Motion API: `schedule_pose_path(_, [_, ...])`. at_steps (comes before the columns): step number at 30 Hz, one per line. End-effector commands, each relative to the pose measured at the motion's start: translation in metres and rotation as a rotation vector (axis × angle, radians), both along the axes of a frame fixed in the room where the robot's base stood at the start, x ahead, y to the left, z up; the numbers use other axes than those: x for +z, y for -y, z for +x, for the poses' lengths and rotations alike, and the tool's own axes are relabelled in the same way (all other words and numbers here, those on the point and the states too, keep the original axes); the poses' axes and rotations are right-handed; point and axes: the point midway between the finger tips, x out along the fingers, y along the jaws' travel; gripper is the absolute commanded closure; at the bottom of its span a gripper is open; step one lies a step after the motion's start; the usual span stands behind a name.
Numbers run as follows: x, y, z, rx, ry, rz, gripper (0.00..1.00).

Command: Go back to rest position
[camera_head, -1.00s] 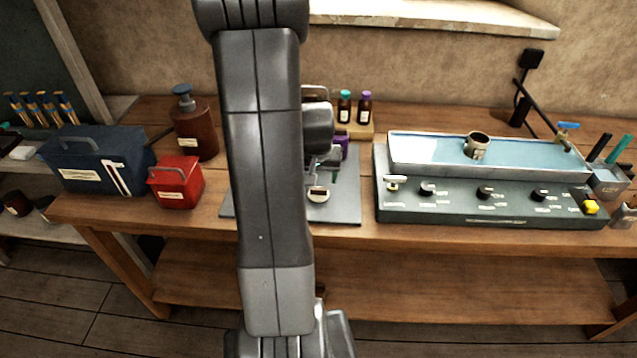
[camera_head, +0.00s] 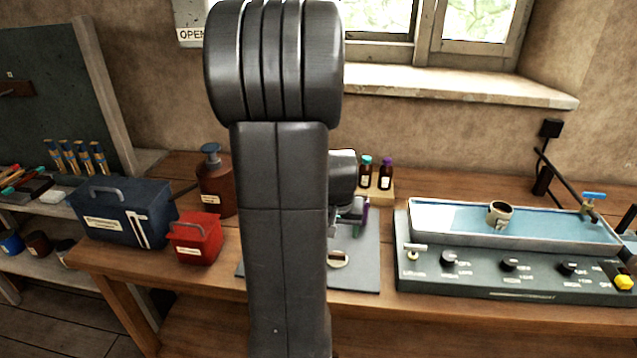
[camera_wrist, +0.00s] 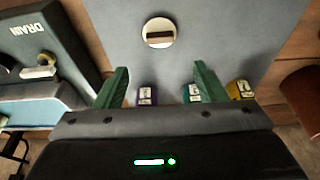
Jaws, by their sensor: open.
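My gripper (camera_wrist: 160,82) shows in the wrist view with its two green fingers spread apart and nothing held between them. In the head view the same grey plate (camera_head: 367,265) and disc (camera_head: 338,260) lie on the bench, partly hidden behind my arm. My arm stands upright across the middle of that view, and most of my gripper is hidden behind it.
Two small bottles (camera_head: 376,175) stand on a wooden block behind the plate. A blue box (camera_head: 120,210), a red box (camera_head: 196,238) and a brown pump bottle (camera_head: 214,180) stand to the left. A water basin with a control panel (camera_head: 500,275) fills the right of the bench.

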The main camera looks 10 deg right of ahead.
Motion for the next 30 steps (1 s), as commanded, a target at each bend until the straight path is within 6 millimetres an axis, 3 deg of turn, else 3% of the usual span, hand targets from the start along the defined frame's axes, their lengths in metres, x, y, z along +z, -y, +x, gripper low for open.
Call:
schedule_pose_path(21, [-0.088, 0.007, 0.022, -0.001, -0.005, 0.001, 0.35])
schedule_pose_path(30, [-0.113, 0.009, 0.029, 0.000, -0.002, 0.001, 0.35])
